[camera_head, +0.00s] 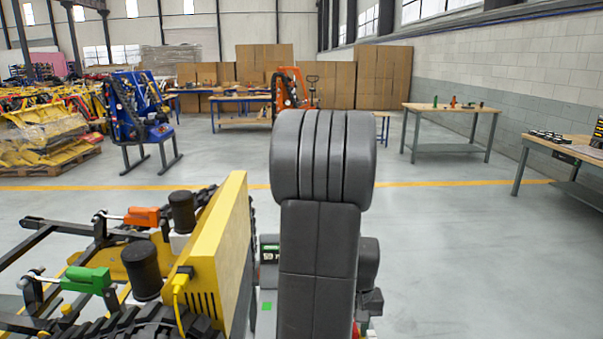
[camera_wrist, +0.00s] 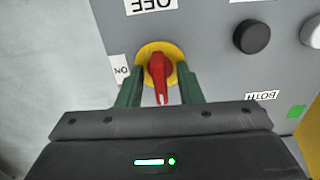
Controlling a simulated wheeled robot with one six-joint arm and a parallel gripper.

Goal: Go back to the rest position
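In the wrist view, a red rotary switch (camera_wrist: 158,72) sits on a yellow round plate (camera_wrist: 145,50) on a grey panel (camera_wrist: 205,45). My gripper (camera_wrist: 160,82) has its two green fingers on either side of the switch. Gaps show between the fingers and the red knob, so the gripper is open around it. The knob's white mark points toward the gripper body. In the head view my grey arm stands in the middle and hides the gripper and most of the panel.
A yellow tracked carrier (camera_head: 222,250) with orange (camera_head: 142,216) and green (camera_head: 87,279) handles is close at left. Workbenches (camera_head: 450,109) stand at right and back. Floor on the right is clear. The panel has a black knob (camera_wrist: 252,37) and an OFF label (camera_wrist: 150,5).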

